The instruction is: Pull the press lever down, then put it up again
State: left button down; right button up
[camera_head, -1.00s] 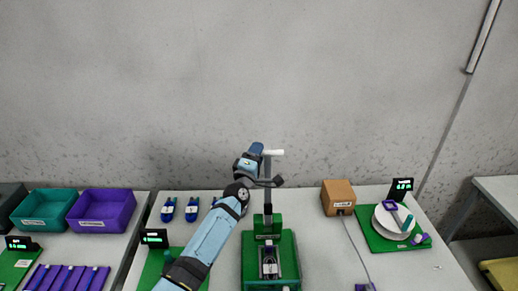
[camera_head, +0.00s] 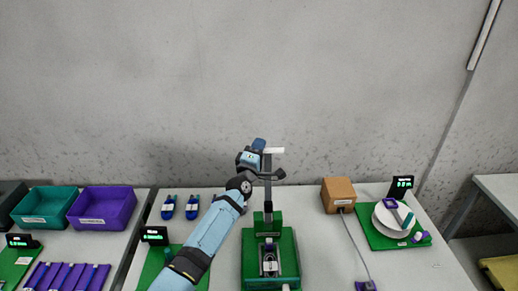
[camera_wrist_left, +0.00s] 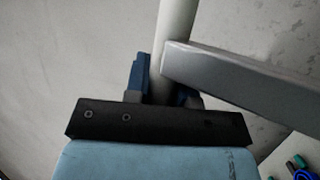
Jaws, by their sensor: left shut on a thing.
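The press (camera_head: 270,258) stands on a green base in the middle of the table. Its grey lever arm (camera_head: 267,196) points up, with a white handle (camera_head: 273,150) across the top. My left gripper (camera_head: 259,147) is at the handle's left end and is shut on it. In the left wrist view the pale handle (camera_wrist_left: 175,25) runs up from between the fingers of my left gripper (camera_wrist_left: 162,82), and the grey lever arm (camera_wrist_left: 235,80) goes off to the right. The fingertips are partly hidden behind the handle. My right gripper is not in view.
A brown box (camera_head: 338,194) with a cable stands right of the press. Teal (camera_head: 46,206) and purple (camera_head: 102,207) bins are at the left. Blue parts (camera_head: 192,207) lie behind my left arm.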

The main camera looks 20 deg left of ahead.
pick_arm(q)
jog(key=s+d+m+t+h+b, duration=0.2)
jog(key=s+d+m+t+b, duration=0.1)
jog(key=s+b, duration=0.4)
jog(key=s+d+m+t+h+b, duration=0.2)
jog(key=s+d+t+b, duration=0.1)
jog(key=s+b, duration=0.4)
jog(key=shift+d+r+m+h, duration=0.3)
jog(key=shift+d+m, duration=0.1)
jog(key=shift+d, duration=0.05)
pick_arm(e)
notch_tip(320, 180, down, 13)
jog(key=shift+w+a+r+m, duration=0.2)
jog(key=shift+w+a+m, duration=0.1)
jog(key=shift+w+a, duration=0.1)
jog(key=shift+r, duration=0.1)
pick_arm(q)
jog(key=c, duration=1)
grip_release()
jog(key=shift+o, duration=0.2)
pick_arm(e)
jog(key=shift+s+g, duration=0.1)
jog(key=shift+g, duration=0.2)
